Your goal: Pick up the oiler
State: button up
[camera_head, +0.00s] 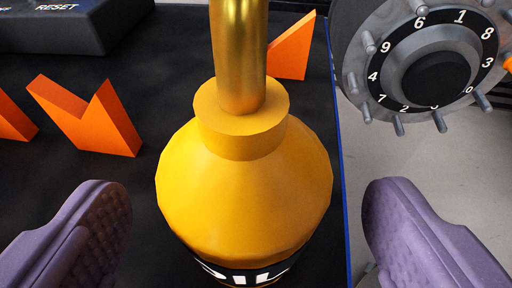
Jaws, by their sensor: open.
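The oiler (243,189) is a yellow, cone-shouldered can with a collar and a brass-coloured spout rising out of the top of the view. A black label with white letters shows at its lower edge. It stands upright on the black table top, close to the right edge. My gripper (246,222) is open, with one purple padded finger on each side of the oiler. Both fingers are apart from it in the picture, with a gap on each side. The oiler's base is out of view.
Orange V-shaped blocks (92,115) stand on the black table (165,60) to the left and behind the oiler. A dark box marked RESET (70,28) sits at the back left. A grey numbered wheel hub with studs (420,70) is at the upper right, beyond the table's blue edge.

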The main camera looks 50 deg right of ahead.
aim_at(239, 146)
jog(key=x, duration=0.3)
jog(key=shift+w+d+f+b, duration=0.25)
jog(key=shift+b, duration=0.1)
jog(key=shift+c, duration=0.4)
jog(key=c, duration=1)
jog(key=shift+o, duration=0.2)
jog(key=shift+r, duration=0.15)
jog(key=shift+r+p, duration=0.3)
jog(key=shift+r, duration=0.3)
notch_tip(239, 146, up, 2)
jog(key=shift+r+p, duration=0.2)
jog(key=shift+p, duration=0.3)
jog(key=s+a+r+p, duration=0.1)
jog(key=s+a+p, duration=0.1)
jog(key=s, duration=1.3)
jog(key=shift+s+a, duration=0.35)
jog(key=shift+a, duration=0.2)
